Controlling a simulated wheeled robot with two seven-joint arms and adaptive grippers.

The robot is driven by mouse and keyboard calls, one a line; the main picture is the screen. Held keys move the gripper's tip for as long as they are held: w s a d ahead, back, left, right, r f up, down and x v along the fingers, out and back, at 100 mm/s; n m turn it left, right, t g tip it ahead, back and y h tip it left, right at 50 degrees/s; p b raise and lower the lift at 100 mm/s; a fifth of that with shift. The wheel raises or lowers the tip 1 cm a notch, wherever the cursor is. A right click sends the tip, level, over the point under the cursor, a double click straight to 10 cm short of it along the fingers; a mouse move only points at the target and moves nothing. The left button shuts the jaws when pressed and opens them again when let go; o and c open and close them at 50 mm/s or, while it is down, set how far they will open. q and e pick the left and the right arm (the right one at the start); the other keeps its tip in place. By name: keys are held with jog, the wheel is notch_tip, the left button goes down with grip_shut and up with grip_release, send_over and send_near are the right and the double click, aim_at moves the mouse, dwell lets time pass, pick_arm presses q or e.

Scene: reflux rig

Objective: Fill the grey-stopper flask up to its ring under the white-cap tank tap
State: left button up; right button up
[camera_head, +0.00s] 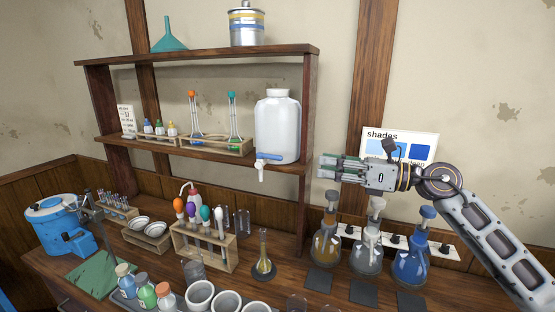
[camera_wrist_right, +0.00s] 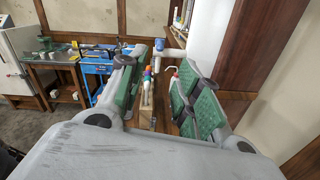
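The white tank (camera_head: 278,125) with its white cap stands at the right end of the shelf. Its tap has a blue handle (camera_head: 269,156) and a white spout (camera_head: 261,173) over the shelf's front edge. A slim-necked flask (camera_head: 263,265) with a greyish top stands on the bench below; whether that top is a stopper, and its ring and fill level, are too small to tell. My right gripper (camera_head: 323,168) is just right of the tap, apart from it. In the wrist view its green-padded fingers (camera_wrist_right: 157,88) are spread with nothing between them. My left gripper is out of view.
Stoppered flasks with amber, grey and blue contents (camera_head: 410,262) stand below my right arm. A wooden rack (camera_head: 218,262) with coloured droppers is left of the slim flask. White bowls (camera_head: 227,301) and bottles (camera_head: 146,292) line the front. The shelf holds a flask rack (camera_head: 235,149).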

aim_at(277, 158)
jog(key=shift+a, duration=0.1)
